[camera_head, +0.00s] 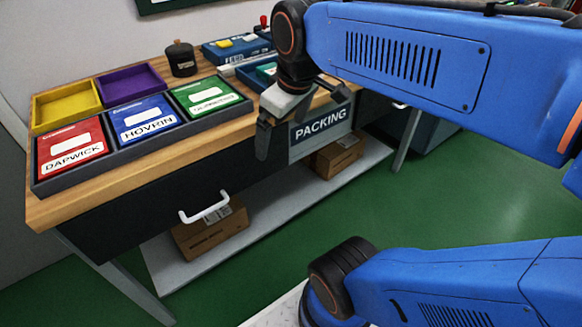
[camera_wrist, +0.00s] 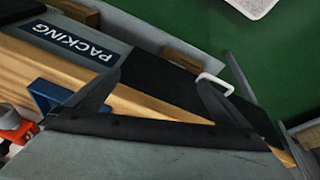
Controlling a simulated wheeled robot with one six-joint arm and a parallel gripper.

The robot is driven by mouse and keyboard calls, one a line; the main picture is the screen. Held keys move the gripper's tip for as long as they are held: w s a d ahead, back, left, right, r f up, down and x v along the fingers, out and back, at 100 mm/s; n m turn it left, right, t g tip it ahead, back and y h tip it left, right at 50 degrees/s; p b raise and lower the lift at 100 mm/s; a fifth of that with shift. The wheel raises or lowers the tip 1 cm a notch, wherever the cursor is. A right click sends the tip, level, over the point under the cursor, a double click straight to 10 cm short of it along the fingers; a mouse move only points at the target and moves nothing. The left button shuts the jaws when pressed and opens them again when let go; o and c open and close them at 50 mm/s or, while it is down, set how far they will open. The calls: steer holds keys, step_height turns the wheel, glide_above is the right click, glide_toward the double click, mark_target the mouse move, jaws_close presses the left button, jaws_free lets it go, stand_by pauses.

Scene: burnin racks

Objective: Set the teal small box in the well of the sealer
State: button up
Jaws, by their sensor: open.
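A teal piece (camera_head: 266,71), which may be the teal small box, shows inside a dark blue open-topped body (camera_head: 246,75) on the bench, just behind my gripper. My arm hides much of it, so I cannot tell whether this body is the sealer or how the teal piece sits. A blue unit (camera_head: 228,55) with yellow and white parts on top stands behind it. My gripper (camera_head: 300,115) is open and empty, at the bench's front edge by the PACKING sign. In the wrist view its fingers (camera_wrist: 160,80) stand apart over the bench edge, holding nothing.
A rack of trays (camera_head: 110,165) holds red, blue and green labelled boxes, with yellow and purple trays behind. A dark round pot (camera_head: 181,60) stands nearby. A drawer with a white handle (camera_head: 204,207) is below. Cardboard boxes (camera_head: 338,157) sit on the lower shelf.

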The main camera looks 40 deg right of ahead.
steer(key=s+a+f+m+t, duration=0.1)
steer(key=s+f+m, duration=0.2)
steer(key=s+f, duration=0.2)
steer(key=shift+s+a+f+m, duration=0.25)
steer(key=shift+a+f+m, duration=0.05)
steer(key=shift+f, duration=0.5)
